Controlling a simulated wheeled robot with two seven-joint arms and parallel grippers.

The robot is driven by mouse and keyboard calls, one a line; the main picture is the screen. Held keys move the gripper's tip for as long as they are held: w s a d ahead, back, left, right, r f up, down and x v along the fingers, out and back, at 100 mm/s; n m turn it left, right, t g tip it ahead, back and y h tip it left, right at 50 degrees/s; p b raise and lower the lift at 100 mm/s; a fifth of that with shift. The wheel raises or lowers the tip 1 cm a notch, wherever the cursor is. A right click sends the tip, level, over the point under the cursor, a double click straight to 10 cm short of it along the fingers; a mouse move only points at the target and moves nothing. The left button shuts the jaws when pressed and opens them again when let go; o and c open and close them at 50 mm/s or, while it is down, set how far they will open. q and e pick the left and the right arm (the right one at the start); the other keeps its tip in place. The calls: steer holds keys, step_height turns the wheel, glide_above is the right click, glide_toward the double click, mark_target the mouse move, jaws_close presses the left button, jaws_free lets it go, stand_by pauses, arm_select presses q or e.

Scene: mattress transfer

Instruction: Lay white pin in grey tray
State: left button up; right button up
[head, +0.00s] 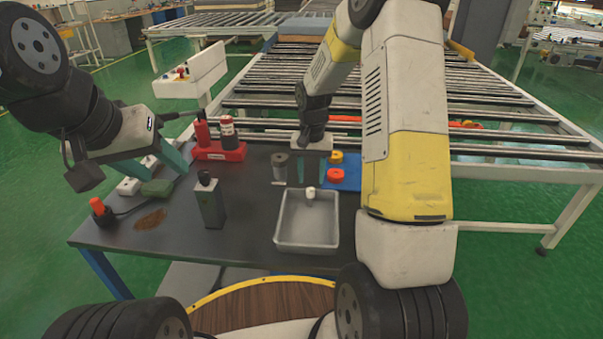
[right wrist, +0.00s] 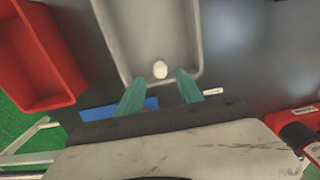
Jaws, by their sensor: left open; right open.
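The grey tray (head: 283,232) is on the dark table, and it fills the upper middle of the right wrist view (right wrist: 198,40). The white pin (head: 310,191) shows inside the tray's outline near its far wall, just below my right gripper (head: 311,183). In the right wrist view the pin (right wrist: 160,69) looks like a pale round end, just beyond the fingertips of my right gripper (right wrist: 158,80). Those fingers are apart, with nothing between them. I cannot tell whether the pin is upright or tilted. My left gripper (head: 160,172) is open and empty over the table's left side.
A dark bottle (head: 209,203) stands left of the tray. A red holder (head: 220,152) with bottles and a grey cylinder (head: 279,166) are behind. A blue mat (head: 350,177) bears orange round pieces. A red bin (right wrist: 38,55) shows in the right wrist view. A roller conveyor (head: 480,105) lies beyond.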

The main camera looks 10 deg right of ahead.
mark_target(311, 188)
steer(key=s+r+n+t, duration=0.1)
steer(key=s+r, duration=0.3)
steer(key=r, duration=0.3)
steer(key=s+r+t+y, duration=0.1)
steer(key=s+r, duration=0.3)
steer(key=r, duration=0.3)
steer(key=s+r+n+t, duration=0.1)
steer(key=s+r, duration=0.3)
steer(key=r, duration=0.3)
steer(key=s+a+r+n+t+y, duration=0.1)
steer(key=s+a+r+t, duration=0.1)
steer(key=s, duration=1.1)
steer(key=shift+a+r+n+t, duration=0.15)
steer(key=shift+r+n+t, duration=0.25)
steer(key=shift+r+t, duration=0.15)
